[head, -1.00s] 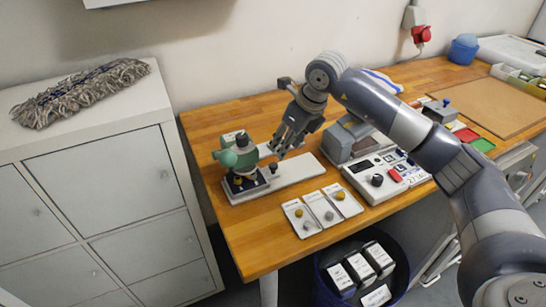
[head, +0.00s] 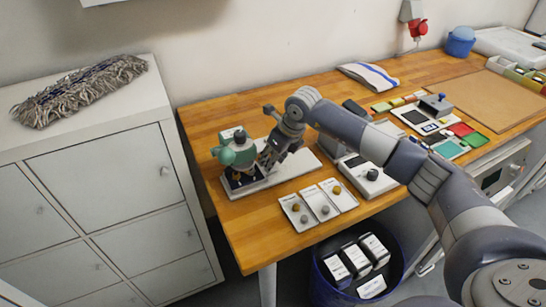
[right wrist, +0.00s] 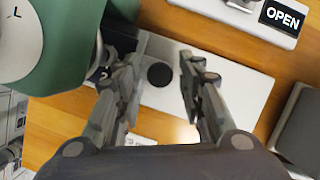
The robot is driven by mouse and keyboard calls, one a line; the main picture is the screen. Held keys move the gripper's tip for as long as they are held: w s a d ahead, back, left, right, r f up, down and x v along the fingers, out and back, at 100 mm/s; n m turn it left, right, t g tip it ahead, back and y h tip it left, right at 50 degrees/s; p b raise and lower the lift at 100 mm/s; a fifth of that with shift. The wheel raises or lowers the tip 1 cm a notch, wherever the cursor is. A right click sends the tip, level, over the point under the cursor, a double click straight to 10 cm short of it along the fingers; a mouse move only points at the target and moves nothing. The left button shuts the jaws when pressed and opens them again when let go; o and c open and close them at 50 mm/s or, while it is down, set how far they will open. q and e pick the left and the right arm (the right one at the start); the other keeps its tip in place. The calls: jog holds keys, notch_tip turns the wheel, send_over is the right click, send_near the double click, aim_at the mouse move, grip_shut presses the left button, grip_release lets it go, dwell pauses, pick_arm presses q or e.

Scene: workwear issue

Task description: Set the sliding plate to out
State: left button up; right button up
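A green press-like machine (head: 238,155) stands at the left end of the workbench on a long pale plate (head: 300,168). The pale plate also shows in the right wrist view (right wrist: 240,92). A round black knob (right wrist: 160,75) stands up from it, close beside the green machine (right wrist: 75,45). My right gripper (head: 265,160) is low over the plate, next to the machine. In the right wrist view my right gripper (right wrist: 158,65) is open, one finger each side of the knob, with gaps visible. The arm hides the knob in the head view. My left gripper is not in view.
Three small cards with knobs (head: 319,205) lie in front of the plate. A control box with a black knob (head: 372,174) stands to the right. A white panel marked OPEN (right wrist: 283,15) lies behind the plate. A dark bin (head: 395,283) is below the bench edge.

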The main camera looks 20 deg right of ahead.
grip_shut()
jog(key=d+b, duration=0.1)
jog(key=d, duration=0.3)
jog(key=d+b, duration=0.2)
jog(key=d, duration=0.3)
jog(key=d+b, duration=0.1)
jog(key=d, duration=0.3)
jog(key=shift+w+d+r, duration=0.1)
jog(key=shift+w+d, duration=0.05)
jog(key=shift+w, duration=0.1)
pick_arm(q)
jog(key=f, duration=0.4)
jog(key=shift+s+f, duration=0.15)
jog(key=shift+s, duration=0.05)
pick_arm(e)
jog(key=shift+r, duration=0.1)
jog(key=shift+d, duration=0.1)
jog(key=shift+o, duration=2.1)
grip_release()
jog(key=shift+d, duration=0.1)
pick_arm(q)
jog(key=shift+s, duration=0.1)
pick_arm(e)
jog(key=v, duration=1.1)
jog(key=shift+s+r, duration=0.25)
jog(key=shift+r, duration=0.1)
